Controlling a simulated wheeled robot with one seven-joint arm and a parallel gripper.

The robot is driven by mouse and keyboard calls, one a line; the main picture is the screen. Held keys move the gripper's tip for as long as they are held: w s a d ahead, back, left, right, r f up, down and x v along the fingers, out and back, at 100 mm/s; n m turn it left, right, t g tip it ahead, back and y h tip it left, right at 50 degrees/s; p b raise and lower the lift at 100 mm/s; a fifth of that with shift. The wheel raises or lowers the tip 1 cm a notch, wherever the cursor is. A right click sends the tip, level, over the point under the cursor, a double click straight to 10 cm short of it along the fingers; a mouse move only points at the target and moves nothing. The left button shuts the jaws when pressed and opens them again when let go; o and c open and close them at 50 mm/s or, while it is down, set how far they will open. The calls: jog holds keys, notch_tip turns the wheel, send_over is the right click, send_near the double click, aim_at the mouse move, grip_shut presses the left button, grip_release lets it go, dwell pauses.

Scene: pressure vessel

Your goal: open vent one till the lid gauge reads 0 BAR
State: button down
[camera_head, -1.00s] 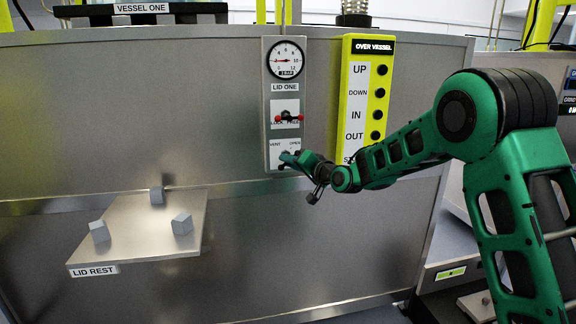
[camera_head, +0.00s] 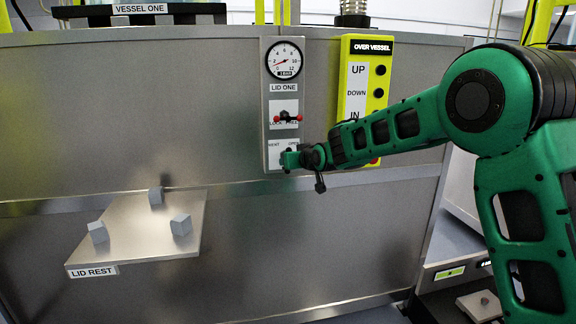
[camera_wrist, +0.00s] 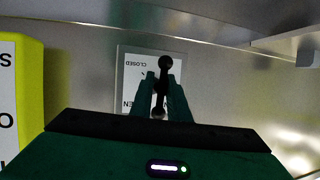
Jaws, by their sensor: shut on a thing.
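The vent one panel (camera_head: 274,146) is at the bottom of the lid one board (camera_head: 267,113). In the wrist view its white plate (camera_wrist: 134,62) shows CLOSED and part of OPEN. My gripper (camera_wrist: 160,88) is shut on the vent handle (camera_wrist: 165,64), a black lever with a ball end beyond the fingers. In the head view my gripper (camera_head: 290,158) covers the handle and the lower part of the plate. The lid gauge (camera_head: 285,59) has a red needle pointing to the lower left, at a low reading.
The red-ended lock lever (camera_head: 288,117) sits just above the vent panel. The yellow over-vessel button box (camera_head: 374,46) stands close on the right, partly behind my arm. The lid rest shelf (camera_head: 130,235), bearing three grey blocks, juts out at lower left.

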jog(key=shift+a+r+n, duration=0.3)
jog(key=shift+r, duration=0.1)
jog(key=c, duration=1.8)
grip_release()
jog(key=shift+f, duration=0.2)
jog(key=shift+d+h, duration=0.1)
jog(key=shift+h, duration=0.2)
jog(key=shift+s, duration=0.1)
jog(key=v, duration=1)
jog(key=shift+s+d, duration=0.2)
jog(key=shift+s, duration=0.05)
